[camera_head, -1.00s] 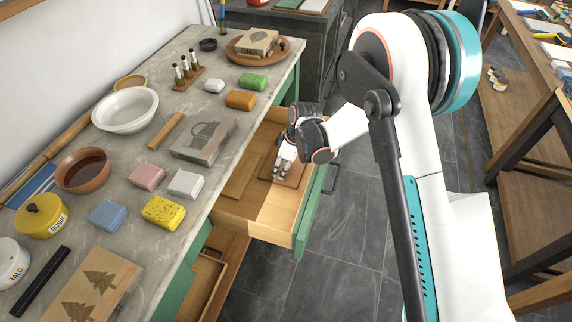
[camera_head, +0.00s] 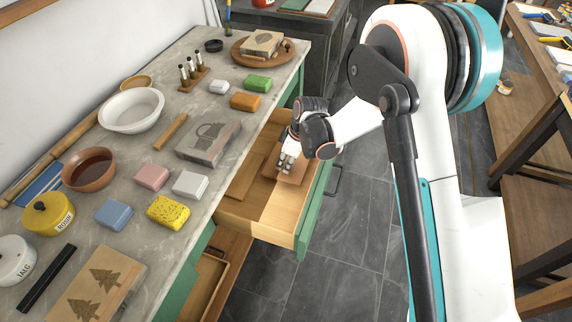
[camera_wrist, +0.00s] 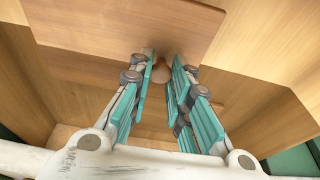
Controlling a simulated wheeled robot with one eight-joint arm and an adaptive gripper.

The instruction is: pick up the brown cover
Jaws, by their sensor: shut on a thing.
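The brown cover (camera_head: 298,174) is a flat wooden board with a small round knob, in the open drawer (camera_head: 262,216) under the counter. In the wrist view the cover (camera_wrist: 120,25) spans the top, slightly tilted, with its knob (camera_wrist: 160,73) between the fingers. My gripper (camera_head: 287,163) reaches into the drawer from the right; in the wrist view my gripper (camera_wrist: 162,62) is shut on the knob. The cover seems a little above the drawer floor, but the gap is hard to judge. My fingers hide part of it.
Another flat brown panel (camera_head: 246,177) lies in the drawer's left part. The drawer's green front (camera_head: 310,215) is close to the right. The marble counter (camera_head: 205,118) overhangs the left, with a printed stone block (camera_head: 208,137) and several soaps near its edge.

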